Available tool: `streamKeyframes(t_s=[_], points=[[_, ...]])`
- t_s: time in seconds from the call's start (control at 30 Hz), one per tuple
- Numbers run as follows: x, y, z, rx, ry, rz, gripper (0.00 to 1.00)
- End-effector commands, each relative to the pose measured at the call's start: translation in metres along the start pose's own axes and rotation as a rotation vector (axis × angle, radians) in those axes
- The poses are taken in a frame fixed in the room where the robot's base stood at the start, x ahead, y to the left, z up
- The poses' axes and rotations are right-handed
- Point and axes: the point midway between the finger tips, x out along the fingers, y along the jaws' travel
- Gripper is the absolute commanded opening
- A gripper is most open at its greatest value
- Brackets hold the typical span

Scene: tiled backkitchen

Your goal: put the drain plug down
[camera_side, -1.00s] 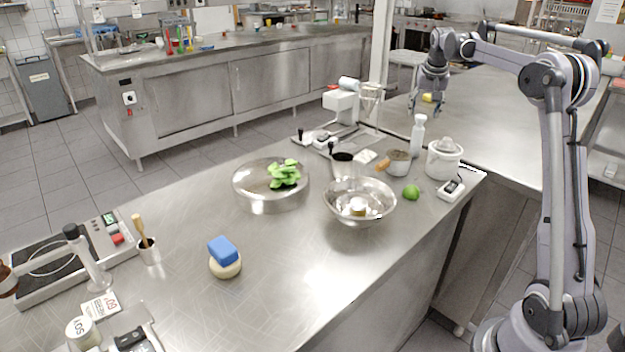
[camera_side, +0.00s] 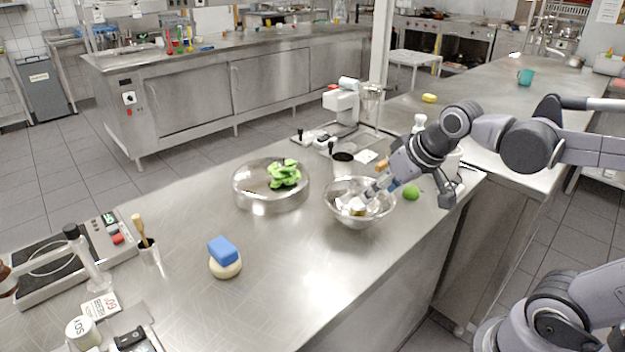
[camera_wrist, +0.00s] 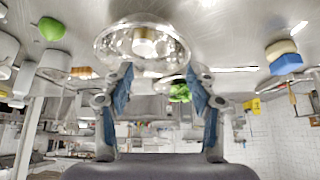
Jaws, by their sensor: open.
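A small pale, short cylinder with a tan side, which may be the drain plug, sits inside the shiny metal bowl (camera_side: 341,213); it shows in the wrist view as a small cylinder (camera_wrist: 145,42). I cannot be sure that it is the plug. My gripper (camera_side: 370,196) reaches down at a slant from the right, over the bowl's right side, and partly covers its inside. In the wrist view my gripper (camera_wrist: 160,72) has its two blue-grey fingers spread apart with nothing between them. The bowl (camera_wrist: 113,45) lies beyond the fingertips.
A green lime (camera_side: 411,192) lies right of the bowl, close to my arm. A round metal pan (camera_side: 250,192) with a green leafy plant (camera_side: 284,174) is on the left. A blue sponge (camera_side: 222,249) rests on a pale round piece. The front middle counter is clear.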

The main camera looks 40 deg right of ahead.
Motion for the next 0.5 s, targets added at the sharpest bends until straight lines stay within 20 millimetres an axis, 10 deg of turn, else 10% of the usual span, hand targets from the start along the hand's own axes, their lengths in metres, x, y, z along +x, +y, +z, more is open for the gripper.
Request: streamKeyframes(t_s=[0.2,0.5], points=[[0.006,-0.028,0.052,-0.098,0.029,-0.059,0.57],[0.008,-0.032,0.062,-0.116,0.036,-0.071,0.57]])
